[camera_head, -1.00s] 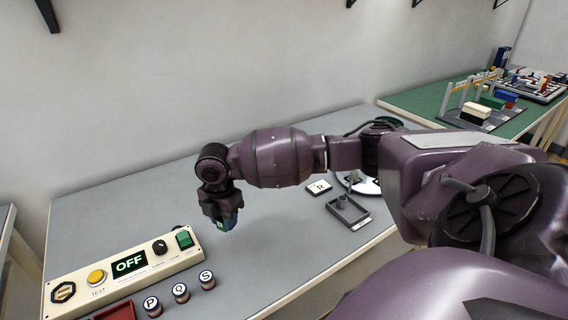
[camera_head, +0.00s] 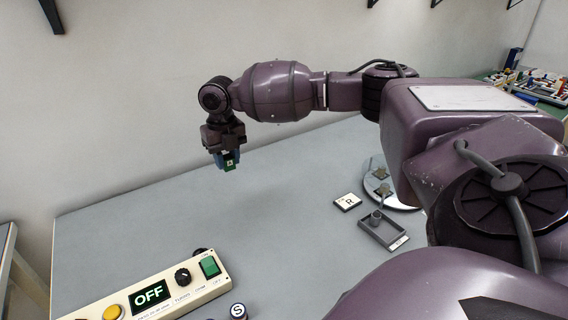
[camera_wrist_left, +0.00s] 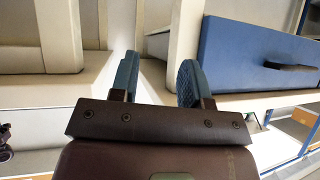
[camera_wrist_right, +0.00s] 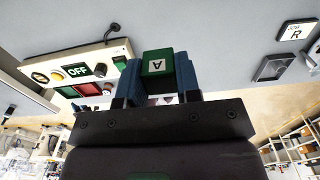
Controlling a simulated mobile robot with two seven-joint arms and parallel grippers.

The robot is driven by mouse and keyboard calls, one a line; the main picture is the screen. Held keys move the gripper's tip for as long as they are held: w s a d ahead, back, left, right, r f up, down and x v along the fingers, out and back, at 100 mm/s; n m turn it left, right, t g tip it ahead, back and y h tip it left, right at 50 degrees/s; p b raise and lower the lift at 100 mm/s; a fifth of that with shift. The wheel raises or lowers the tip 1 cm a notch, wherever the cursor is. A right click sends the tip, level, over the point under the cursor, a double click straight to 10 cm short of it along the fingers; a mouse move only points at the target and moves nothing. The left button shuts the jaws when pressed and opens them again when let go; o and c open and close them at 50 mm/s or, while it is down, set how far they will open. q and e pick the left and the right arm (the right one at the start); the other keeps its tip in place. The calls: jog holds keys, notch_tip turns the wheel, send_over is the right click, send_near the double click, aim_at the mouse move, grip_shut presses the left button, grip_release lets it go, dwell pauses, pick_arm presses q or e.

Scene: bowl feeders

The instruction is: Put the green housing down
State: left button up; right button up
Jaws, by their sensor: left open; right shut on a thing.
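A control panel (camera_head: 222,280) reading OFF stands at the table's front left, with a knob (camera_head: 183,277). A peg marked S (camera_head: 238,311) is at the bottom edge. A tile marked R (camera_head: 348,202), a grey tray (camera_head: 398,243) and a round plate (camera_head: 404,196) are at right. The middle is clear.

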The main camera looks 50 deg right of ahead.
jog(key=shift+f, duration=0.3)
send_over(236, 223)
notch_tip(236, 223, down, 7)
notch_tip(236, 223, down, 6)
jog(key=shift+f+b, duration=0.25)
jog(key=shift+b, duration=0.5)
notch_tip(236, 223, down, 5)
jog(key=shift+f+b, duration=0.2)
jog(key=shift+b, duration=0.15)
pick_arm(q)
jog(key=shift+d+f, duration=0.1)
jog(key=shift+f, duration=0.75)
pick_arm(e)
jog(key=shift+f, duration=0.25)
jog(key=shift+f, duration=0.15)
jog(key=o, duration=0.9)
pick_arm(q)
jog(key=shift+w, duration=0.1)
